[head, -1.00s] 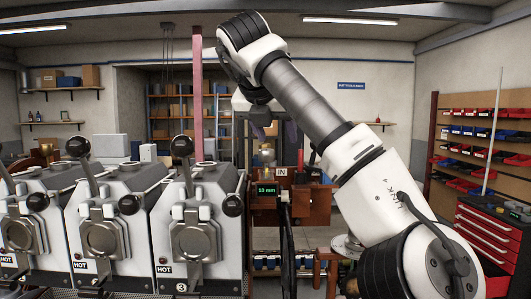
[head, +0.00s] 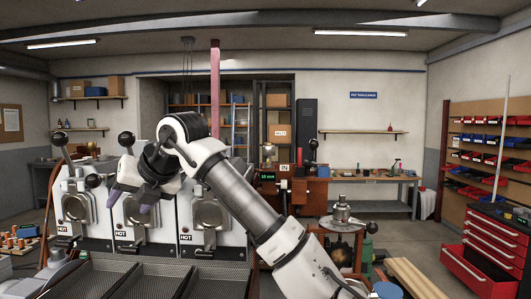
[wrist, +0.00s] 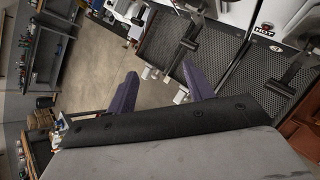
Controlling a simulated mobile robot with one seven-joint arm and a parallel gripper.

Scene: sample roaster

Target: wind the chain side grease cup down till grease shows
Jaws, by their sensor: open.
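I cannot pick out the chain side grease cup for certain in either view. My gripper (head: 130,200) hangs in front of the row of roasters in the head view, its purple fingers pointing down. In the wrist view my gripper (wrist: 160,72) is open, with nothing between the fingers. The fingers appear over floor and the perforated trays, touching nothing that I can see.
Three grey roasters (head: 205,213) marked HOT stand at left, with perforated trays (head: 160,278) in front. A brown cabinet (head: 310,190) with a green display stands behind. A small round stand (head: 341,224), red drawers (head: 484,262) and a bin rack are at right. Some floor (head: 410,240) is clear.

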